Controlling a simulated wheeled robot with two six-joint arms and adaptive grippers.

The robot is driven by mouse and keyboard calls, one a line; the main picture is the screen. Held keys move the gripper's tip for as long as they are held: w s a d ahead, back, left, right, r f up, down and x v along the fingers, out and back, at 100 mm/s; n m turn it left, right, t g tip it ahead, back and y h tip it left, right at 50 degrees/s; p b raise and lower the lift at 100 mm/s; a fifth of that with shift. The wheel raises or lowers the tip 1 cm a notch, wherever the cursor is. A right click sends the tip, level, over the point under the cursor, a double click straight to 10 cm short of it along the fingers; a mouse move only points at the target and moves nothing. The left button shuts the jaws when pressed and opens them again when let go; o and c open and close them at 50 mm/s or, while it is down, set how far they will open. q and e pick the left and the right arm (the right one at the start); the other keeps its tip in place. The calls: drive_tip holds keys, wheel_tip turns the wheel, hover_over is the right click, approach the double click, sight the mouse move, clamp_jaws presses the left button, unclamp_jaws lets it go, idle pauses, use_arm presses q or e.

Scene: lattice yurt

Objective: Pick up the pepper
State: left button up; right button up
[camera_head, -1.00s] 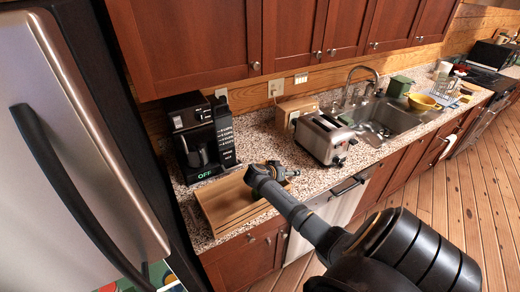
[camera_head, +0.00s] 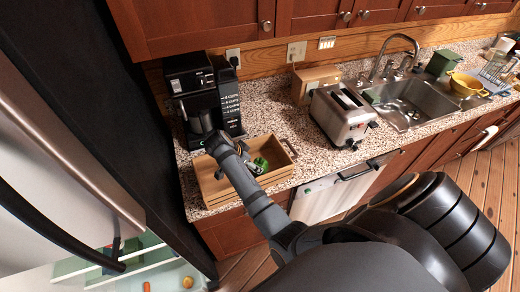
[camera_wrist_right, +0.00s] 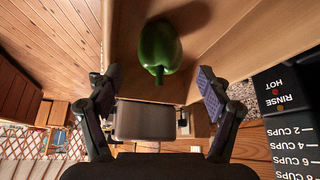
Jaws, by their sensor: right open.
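A green pepper (camera_head: 260,166) lies in a wooden crate (camera_head: 215,196) on the speckled counter. In the right wrist view the whole pepper (camera_wrist_right: 160,46) shows against the crate's wooden inside, just beyond the fingertips and roughly centred between them. My right gripper (camera_head: 240,152) hangs over the crate, beside the pepper, and its wrist hides part of the crate. In the wrist view its two fingers (camera_wrist_right: 157,84) are spread wide with nothing between them. My left gripper is not in view.
A black coffee maker (camera_head: 196,100) stands just behind the crate. A toaster (camera_head: 343,115), a wooden block (camera_head: 316,82) and the sink (camera_head: 412,100) are to the right. A fridge (camera_head: 60,140) stands at left, with shelves showing at lower left. Counter between crate and toaster is clear.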

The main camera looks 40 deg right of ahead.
sight(257, 164)
drive_tip(key=b+x, duration=0.2)
drive_tip(key=x, duration=0.1)
drive_tip(key=shift+d+f, duration=0.25)
drive_tip(key=shift+d, duration=0.1)
drive_tip(key=shift+w+d+f, duration=0.2)
drive_tip(key=shift+d, duration=0.2)
drive_tip(key=b+x, duration=0.4)
drive_tip(key=b, duration=0.1)
drive_tip(key=shift+a+f, duration=0.25)
drive_tip(key=shift+d+f+b, duration=0.15)
drive_tip(key=shift+d+b, duration=0.1)
drive_tip(key=shift+b, duration=0.05)
drive_tip(key=shift+w+d, duration=0.1)
drive_tip(key=shift+r, duration=0.2)
drive_tip(key=c, duration=0.4)
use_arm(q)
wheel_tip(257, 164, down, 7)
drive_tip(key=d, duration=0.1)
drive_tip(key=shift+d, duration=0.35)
use_arm(e)
drive_tip(key=c, duration=0.6)
